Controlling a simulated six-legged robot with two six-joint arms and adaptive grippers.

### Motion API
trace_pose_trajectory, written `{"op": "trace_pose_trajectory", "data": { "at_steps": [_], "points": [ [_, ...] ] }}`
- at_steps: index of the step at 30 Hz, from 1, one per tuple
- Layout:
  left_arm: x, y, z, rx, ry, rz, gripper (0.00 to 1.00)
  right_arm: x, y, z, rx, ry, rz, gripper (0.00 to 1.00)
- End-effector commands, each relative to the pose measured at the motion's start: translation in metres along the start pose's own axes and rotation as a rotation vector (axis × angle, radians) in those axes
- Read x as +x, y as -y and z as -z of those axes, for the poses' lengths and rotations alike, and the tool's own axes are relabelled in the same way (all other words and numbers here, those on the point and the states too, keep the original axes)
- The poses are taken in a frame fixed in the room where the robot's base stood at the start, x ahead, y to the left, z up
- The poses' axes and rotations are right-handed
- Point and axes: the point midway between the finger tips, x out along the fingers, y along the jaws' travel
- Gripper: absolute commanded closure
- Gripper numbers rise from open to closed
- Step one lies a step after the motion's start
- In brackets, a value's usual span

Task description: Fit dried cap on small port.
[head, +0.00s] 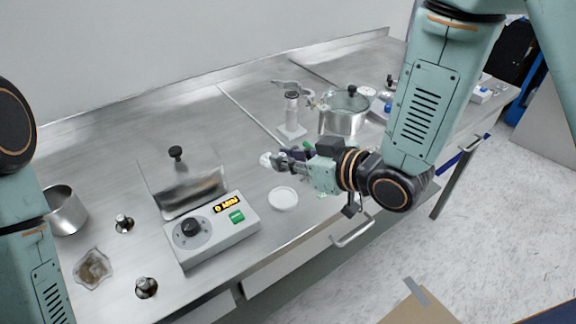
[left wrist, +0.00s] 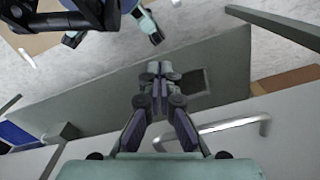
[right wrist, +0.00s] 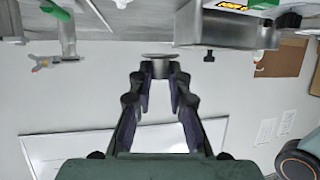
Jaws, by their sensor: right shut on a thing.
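My right gripper (head: 276,162) reaches in over the bench from the right and is shut on a small pale cap-like piece (head: 265,160). In the right wrist view the fingertips (right wrist: 160,72) pinch this small round metallic piece (right wrist: 158,58). A metal post fitting (head: 292,112) with a side arm and a small coloured valve stands behind the gripper, apart from it. I cannot tell which opening is the small port. My left gripper (left wrist: 158,72) has its fingertips together and shows nothing between them. It is in front of the bench's drawer side and out of the head view.
A control box (head: 215,228) with a dial and lit display stands front left. A white disc (head: 284,198) lies right of it. A lidded pot (head: 343,115) stands behind my right arm. An open metal pot (head: 66,212), small fittings (head: 146,288) and a brownish patch (head: 93,268) are at left.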

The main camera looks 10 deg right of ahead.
Motion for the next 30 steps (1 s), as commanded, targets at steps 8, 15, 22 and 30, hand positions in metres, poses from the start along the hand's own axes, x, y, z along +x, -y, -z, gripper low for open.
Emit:
{"op": "trace_pose_trajectory", "data": {
  "at_steps": [8,15,22,30],
  "points": [
    [0.010,0.000,0.000,0.000,0.000,0.000,1.00,-0.014,-0.006,-0.018,-0.017,-0.006,0.068,1.00],
    [0.021,0.000,0.000,0.000,0.000,0.000,1.00,-0.033,-0.010,-0.044,-0.062,-0.007,0.166,1.00],
    [0.030,0.000,0.000,0.000,0.000,0.000,1.00,-0.051,-0.014,-0.071,-0.097,-0.007,0.246,1.00],
    [0.036,0.000,0.000,0.000,0.000,0.000,1.00,-0.063,-0.018,-0.099,-0.122,-0.002,0.298,1.00]
  ]
}}
